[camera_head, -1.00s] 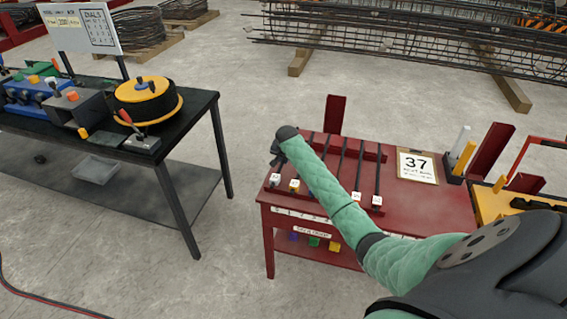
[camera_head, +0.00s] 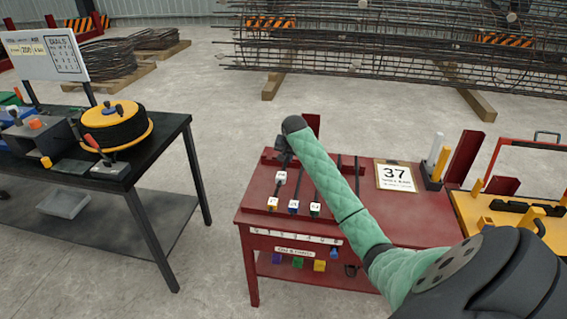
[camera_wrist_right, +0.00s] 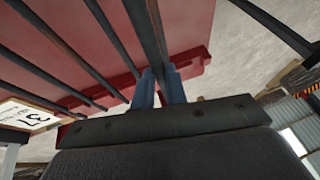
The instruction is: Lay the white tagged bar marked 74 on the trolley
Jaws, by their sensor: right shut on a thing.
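My right gripper (camera_head: 284,154) is over the left end of the red bench (camera_head: 425,220), partly hidden by its own arm. In the right wrist view its blue fingertips (camera_wrist_right: 158,88) are shut on a dark bar (camera_wrist_right: 146,35). In the head view a bar end with a white tag (camera_head: 280,177) hangs below the gripper, above the bench; its number is too small to read. Bars with yellow (camera_head: 272,203), blue (camera_head: 293,207) and green (camera_head: 315,209) tags lie on the bench. My left gripper is out of view. I cannot tell for certain which thing is the trolley.
A yellow-topped unit (camera_head: 475,212) stands at right. A black table (camera_head: 160,140) with a wire coil is at left, with clear floor between.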

